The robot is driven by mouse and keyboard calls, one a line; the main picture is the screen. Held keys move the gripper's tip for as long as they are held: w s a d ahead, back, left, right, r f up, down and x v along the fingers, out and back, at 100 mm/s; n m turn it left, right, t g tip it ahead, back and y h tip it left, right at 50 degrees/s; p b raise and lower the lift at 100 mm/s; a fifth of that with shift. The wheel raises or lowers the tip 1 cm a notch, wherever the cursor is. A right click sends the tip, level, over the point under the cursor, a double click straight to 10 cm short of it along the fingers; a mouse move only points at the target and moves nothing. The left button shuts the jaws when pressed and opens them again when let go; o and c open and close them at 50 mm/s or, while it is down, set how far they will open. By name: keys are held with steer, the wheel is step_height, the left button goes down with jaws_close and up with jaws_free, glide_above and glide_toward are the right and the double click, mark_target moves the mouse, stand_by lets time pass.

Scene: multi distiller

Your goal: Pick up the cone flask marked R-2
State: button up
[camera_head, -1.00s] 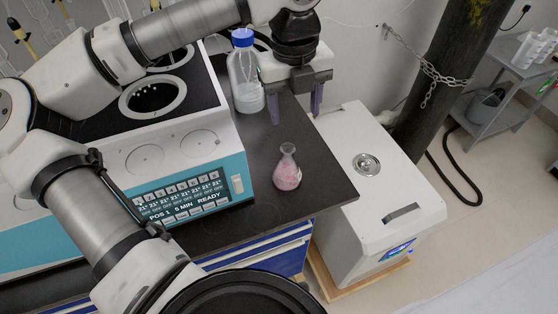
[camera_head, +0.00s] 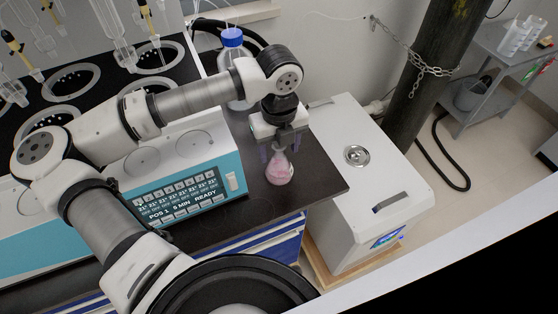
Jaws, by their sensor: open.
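A small cone flask (camera_head: 279,172) with pink contents stands upright on the dark benchtop, near its right end. No R-2 marking can be read on it. My gripper (camera_head: 279,156) points down at the flask's neck, with its purple fingers open. One finger shows left of the neck and the other close to its right. I cannot tell whether the neck is between the fingers or just in front of them, or whether they touch it.
The teal and white distiller (camera_head: 190,190) stands left of the flask. A blue-capped bottle (camera_head: 235,62) stands behind, partly hidden by my arm. A white box unit (camera_head: 365,185) stands right of the bench. The dark benchtop (camera_head: 320,180) is clear right of the flask.

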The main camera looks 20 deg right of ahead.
steer(key=shift+f, duration=0.65)
jaws_close()
steer(key=shift+r, duration=0.3)
